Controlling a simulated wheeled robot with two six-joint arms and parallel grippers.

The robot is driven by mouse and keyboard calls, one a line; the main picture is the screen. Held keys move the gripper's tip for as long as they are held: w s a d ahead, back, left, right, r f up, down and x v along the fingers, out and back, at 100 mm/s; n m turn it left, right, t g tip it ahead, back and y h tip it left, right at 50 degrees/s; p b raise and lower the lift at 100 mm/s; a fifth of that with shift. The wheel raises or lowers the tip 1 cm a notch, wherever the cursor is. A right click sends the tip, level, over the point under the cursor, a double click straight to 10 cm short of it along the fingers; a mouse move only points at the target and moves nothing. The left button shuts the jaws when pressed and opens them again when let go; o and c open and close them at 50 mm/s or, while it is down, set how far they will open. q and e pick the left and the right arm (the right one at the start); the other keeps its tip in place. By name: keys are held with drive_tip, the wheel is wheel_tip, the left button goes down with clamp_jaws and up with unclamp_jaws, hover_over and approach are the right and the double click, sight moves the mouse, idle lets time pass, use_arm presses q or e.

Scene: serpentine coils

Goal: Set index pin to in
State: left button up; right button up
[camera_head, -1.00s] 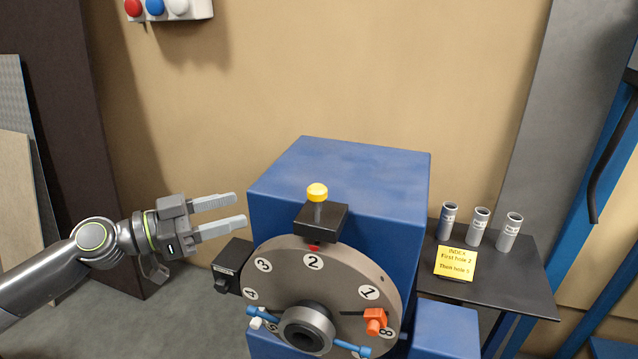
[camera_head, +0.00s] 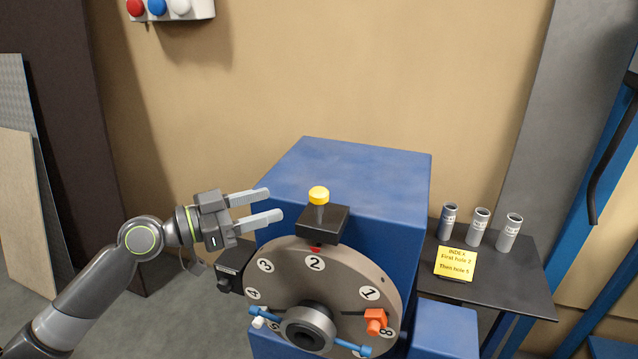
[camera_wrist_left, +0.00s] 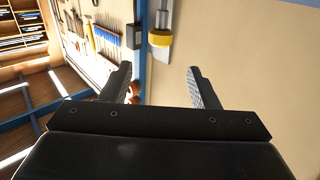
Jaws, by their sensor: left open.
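The index pin (camera_head: 319,195) has a yellow knob on a grey stem and stands upright in a black block (camera_head: 322,222) on the blue machine (camera_head: 360,165). Below it, the numbered disc (camera_head: 340,280) has the 2 at the top, beside a red mark under the block. My left gripper (camera_head: 275,205) is open and empty, its fingers pointing right, left of the yellow knob and apart from it. In the left wrist view the two fingers (camera_wrist_left: 162,88) are spread with nothing between them. My right gripper is not in view.
An orange clamp (camera_head: 375,321) and blue handles sit on the disc. A dark side table (camera_head: 500,275) holds several grey tubes and a yellow note (camera_head: 456,263) reading INDEX, first hole 2. A button box (camera_head: 172,8) hangs on the wall. Space above the machine is free.

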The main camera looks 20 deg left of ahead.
sight(310, 192)
use_arm(q)
drive_tip(key=p+x, duration=0.3)
drive_tip(key=x, duration=0.6)
drive_tip(key=shift+w+d+r+p, duration=0.15)
drive_tip(key=shift+w+d+p, duration=0.15)
drive_tip(key=shift+p, duration=0.1)
drive_tip(key=shift+x, duration=0.9)
drive_tip(key=shift+c, duration=0.3)
